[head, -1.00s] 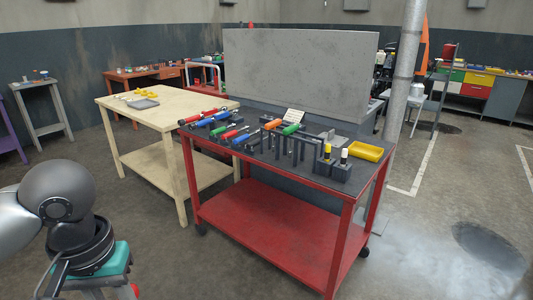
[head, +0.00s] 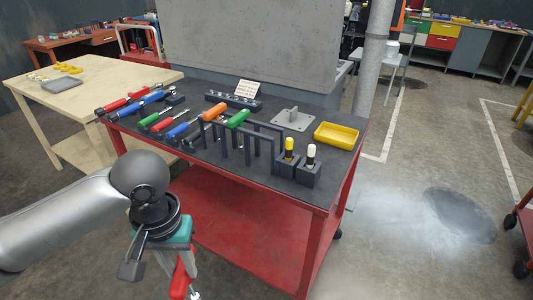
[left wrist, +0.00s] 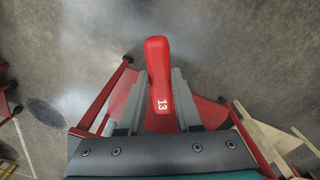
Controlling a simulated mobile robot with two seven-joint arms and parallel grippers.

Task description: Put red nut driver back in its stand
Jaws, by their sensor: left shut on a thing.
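The red nut driver is in my left gripper (head: 180,262), which is low in front of the red cart's near left side, below the top. Its red handle (left wrist: 158,75), marked 13, sits between the two grey fingers in the left wrist view. Its handle (head: 180,281) and a bit of metal shaft show below the gripper in the head view. A black rack of upright posts (head: 252,154) stands on the cart top. An orange-handled tool (head: 213,111) and a green-handled tool (head: 238,118) are at the rack. Which place is the red driver's own I cannot tell. My right gripper is out of view.
The red cart's dark top (head: 230,171) also holds red, green and blue tools at left. Two black blocks at right hold a yellow-capped tool (head: 289,145) and a white-capped tool (head: 311,151). A yellow tray (head: 337,135) lies behind them. A wooden table (head: 105,89) stands at left.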

